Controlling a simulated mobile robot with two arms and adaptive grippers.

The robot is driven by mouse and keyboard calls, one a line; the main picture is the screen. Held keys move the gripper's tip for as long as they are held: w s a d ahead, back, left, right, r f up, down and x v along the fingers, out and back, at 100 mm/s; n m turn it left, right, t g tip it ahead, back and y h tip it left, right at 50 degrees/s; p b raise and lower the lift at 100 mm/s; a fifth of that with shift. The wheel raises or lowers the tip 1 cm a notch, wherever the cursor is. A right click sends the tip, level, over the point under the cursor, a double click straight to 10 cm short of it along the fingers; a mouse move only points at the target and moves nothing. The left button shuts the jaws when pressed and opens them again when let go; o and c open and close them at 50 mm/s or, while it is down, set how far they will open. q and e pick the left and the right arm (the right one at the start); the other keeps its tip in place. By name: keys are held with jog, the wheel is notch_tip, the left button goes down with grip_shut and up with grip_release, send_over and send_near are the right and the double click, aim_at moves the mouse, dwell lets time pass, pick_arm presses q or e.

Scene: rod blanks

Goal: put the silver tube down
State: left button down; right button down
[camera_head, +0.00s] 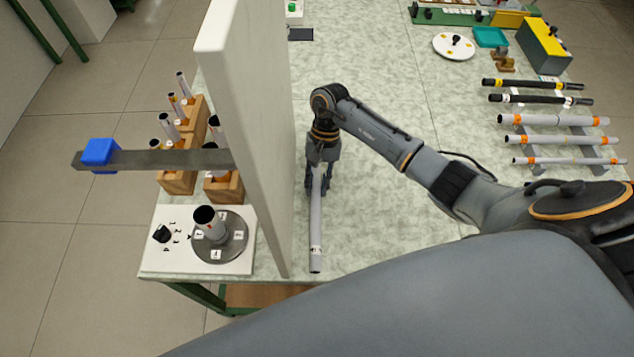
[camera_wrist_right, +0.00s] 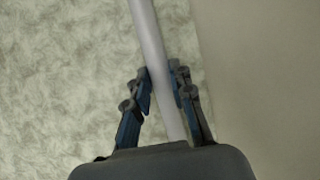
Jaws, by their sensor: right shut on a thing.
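The silver tube (camera_head: 316,230) lies along the right side of the tall pale panel, over the green-white tabletop. My right gripper (camera_head: 317,188) is shut on the tube near its far end. In the right wrist view the tube (camera_wrist_right: 150,45) runs between the two fingers of my right gripper (camera_wrist_right: 163,85). The tube's near end points toward the table's front edge. I cannot tell whether the tube touches the tabletop. My left gripper is not in view.
The tall panel (camera_head: 270,130) stands close to the left of the tube. Beyond it are wooden blocks (camera_head: 178,180) with tubes and a dial plate (camera_head: 235,240). A rack of several rods (camera_head: 550,140) lies at right. The table between my arm and the panel is clear.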

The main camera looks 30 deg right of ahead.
jog(key=shift+f, duration=0.15)
jog(key=c, duration=1.2)
grip_release()
jog(key=shift+o, duration=0.2)
jog(key=shift+r, duration=0.25)
jog(key=shift+d+r+p, duration=0.1)
jog(key=shift+r+p, duration=0.15)
jog(key=shift+p, duration=0.05)
jog(key=b+v, duration=0.2)
jog(key=v, duration=0.9)
jog(key=shift+w+r+b, duration=0.15)
jog(key=shift+r+b, duration=0.15)
jog(key=shift+b, duration=0.1)
